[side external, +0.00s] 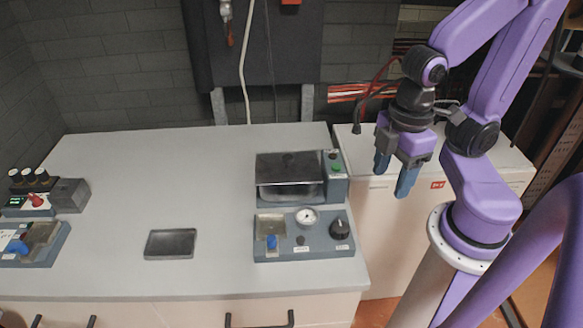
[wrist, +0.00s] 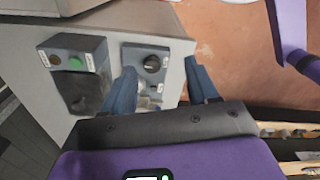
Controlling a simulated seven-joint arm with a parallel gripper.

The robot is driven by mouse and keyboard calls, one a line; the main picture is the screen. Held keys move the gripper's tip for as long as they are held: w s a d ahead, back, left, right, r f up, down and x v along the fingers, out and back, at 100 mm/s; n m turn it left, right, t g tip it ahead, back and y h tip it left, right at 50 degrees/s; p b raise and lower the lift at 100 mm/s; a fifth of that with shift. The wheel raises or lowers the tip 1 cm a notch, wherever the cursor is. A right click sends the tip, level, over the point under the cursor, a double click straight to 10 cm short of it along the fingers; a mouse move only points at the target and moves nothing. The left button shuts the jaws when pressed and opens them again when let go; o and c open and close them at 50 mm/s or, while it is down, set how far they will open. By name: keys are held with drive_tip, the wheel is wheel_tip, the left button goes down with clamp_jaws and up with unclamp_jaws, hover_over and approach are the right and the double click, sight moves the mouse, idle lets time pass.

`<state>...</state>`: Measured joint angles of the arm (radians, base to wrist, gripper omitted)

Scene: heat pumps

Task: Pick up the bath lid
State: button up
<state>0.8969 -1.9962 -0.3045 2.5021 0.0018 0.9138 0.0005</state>
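The bath lid appears to be the dark flat cover (side external: 290,168) on top of the grey heated unit with a green button, at the right of the counter in the side view. A small dark knob seems to stand on it. In the wrist view the dark top of this unit (wrist: 82,92) is at the left, too blurred to tell its details. My gripper (side external: 394,174) is open and empty, in the air to the right of the unit and beyond the counter's right edge. In the wrist view, the gripper (wrist: 160,68) has its two blue fingers wide apart.
A grey unit with a gauge and black knob (side external: 304,236) stands just in front. A shallow dark tray (side external: 171,244) lies at the counter's middle front. Other small devices (side external: 38,230) stand at the far left. The counter (side external: 160,180) is otherwise clear; a white cabinet (side external: 480,165) stands at the right.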

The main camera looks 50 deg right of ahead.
wheel_tip(320, 180, up, 8)
drive_tip(key=n, duration=0.5)
hover_over(288, 157)
wheel_tip(288, 157, down, 17)
drive_tip(key=shift+w+r, duration=0.1)
clamp_jaws()
